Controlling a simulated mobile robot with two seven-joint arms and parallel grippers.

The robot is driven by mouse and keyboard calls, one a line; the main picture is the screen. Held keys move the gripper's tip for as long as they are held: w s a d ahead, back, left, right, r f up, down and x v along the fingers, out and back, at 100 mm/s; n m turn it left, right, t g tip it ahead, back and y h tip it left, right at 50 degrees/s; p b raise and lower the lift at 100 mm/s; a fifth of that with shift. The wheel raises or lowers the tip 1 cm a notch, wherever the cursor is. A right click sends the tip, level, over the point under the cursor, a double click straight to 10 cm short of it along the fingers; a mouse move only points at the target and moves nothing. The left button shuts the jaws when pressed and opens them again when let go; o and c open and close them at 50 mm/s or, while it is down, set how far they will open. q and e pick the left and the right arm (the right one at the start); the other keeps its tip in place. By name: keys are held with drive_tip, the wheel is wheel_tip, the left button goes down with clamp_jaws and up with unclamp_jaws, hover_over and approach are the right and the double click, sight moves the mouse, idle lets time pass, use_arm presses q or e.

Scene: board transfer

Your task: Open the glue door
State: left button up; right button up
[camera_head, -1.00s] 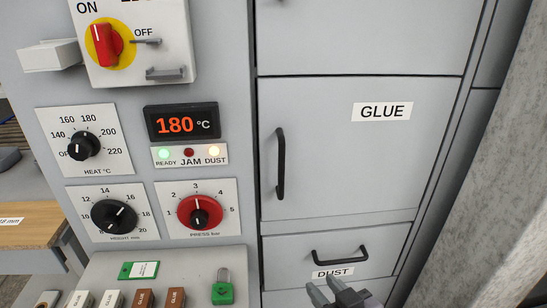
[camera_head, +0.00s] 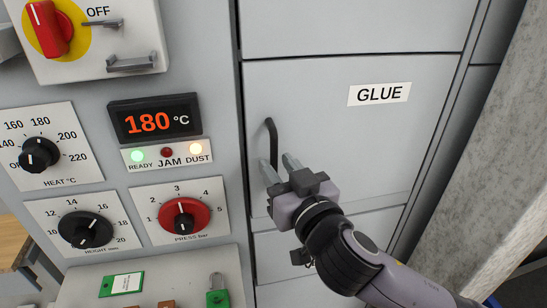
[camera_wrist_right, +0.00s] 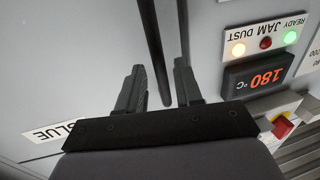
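The glue door (camera_head: 330,130) is a grey panel with a white GLUE label (camera_head: 379,94). It sits flush and closed in the head view. Its black vertical bar handle (camera_head: 271,140) is at the door's left side. My right gripper (camera_head: 279,166) is open in front of the handle's lower part, which it partly hides. In the right wrist view, the gripper (camera_wrist_right: 160,85) has its fingers spread, with the handle (camera_wrist_right: 154,50) running between them. I cannot tell whether the fingers touch it. My left gripper is not in view.
A control panel stands left of the door, with a 180 °C display (camera_head: 155,119), a red press knob (camera_head: 182,221) and a red switch (camera_head: 48,28). A green padlock (camera_head: 217,290) is below. A rough grey post (camera_head: 490,150) stands at the right.

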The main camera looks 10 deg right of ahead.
drive_tip(key=shift+w+a, duration=0.25)
drive_tip(key=shift+w, duration=0.9)
clamp_jaws()
drive_tip(key=shift+s+f, duration=0.1)
drive_tip(key=shift+s, duration=0.05)
